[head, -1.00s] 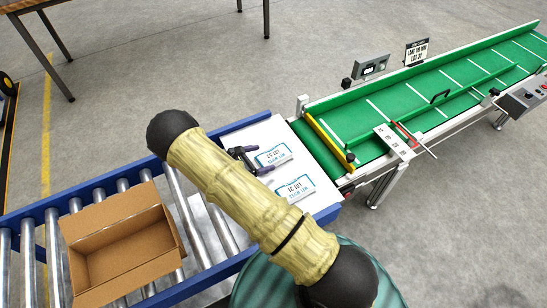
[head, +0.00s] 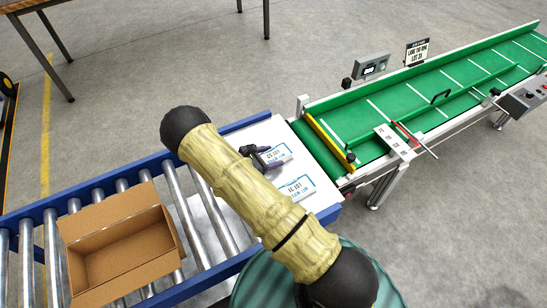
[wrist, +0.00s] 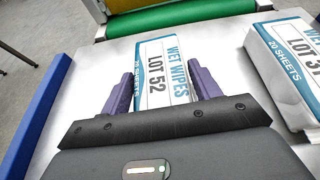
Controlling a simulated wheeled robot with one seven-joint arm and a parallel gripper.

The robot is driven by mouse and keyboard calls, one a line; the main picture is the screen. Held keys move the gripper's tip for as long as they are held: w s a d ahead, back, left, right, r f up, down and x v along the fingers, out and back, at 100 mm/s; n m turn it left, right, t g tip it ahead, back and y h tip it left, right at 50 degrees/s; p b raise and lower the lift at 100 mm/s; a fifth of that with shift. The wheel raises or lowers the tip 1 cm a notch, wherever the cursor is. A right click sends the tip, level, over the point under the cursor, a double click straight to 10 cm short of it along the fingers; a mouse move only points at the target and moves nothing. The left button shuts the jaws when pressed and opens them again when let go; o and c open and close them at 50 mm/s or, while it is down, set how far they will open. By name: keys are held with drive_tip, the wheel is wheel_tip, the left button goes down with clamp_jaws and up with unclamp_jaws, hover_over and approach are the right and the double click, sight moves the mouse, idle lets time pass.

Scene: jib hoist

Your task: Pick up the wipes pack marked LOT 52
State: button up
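The wipes pack marked LOT 52 (wrist: 163,76) is a white and blue pack lying flat, label up, on the pale table plate. My gripper (wrist: 160,72) is open, with one purple finger on each side of the pack's near part. The pack's far part extends beyond the fingertips. I cannot tell whether a finger touches it. In the head view my gripper (head: 262,156) is at the farther pack (head: 279,154), partly covering it. Its print is too small there to read surely.
A second wipes pack, seemingly LOT 37 (wrist: 292,65), lies close to the right. It also shows in the head view (head: 297,188). A green conveyor (head: 400,105) with a yellow bar (head: 330,143) lies beyond. An open empty carton (head: 120,245) sits on the rollers at left.

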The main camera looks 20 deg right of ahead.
sight(270, 156)
drive_tip(key=c, duration=0.5)
drive_tip(key=shift+c, duration=0.2)
drive_tip(key=shift+r, duration=0.1)
wheel_tip(270, 156, up, 10)
drive_tip(key=shift+f+p, duration=0.1)
drive_tip(key=shift+p, duration=0.9)
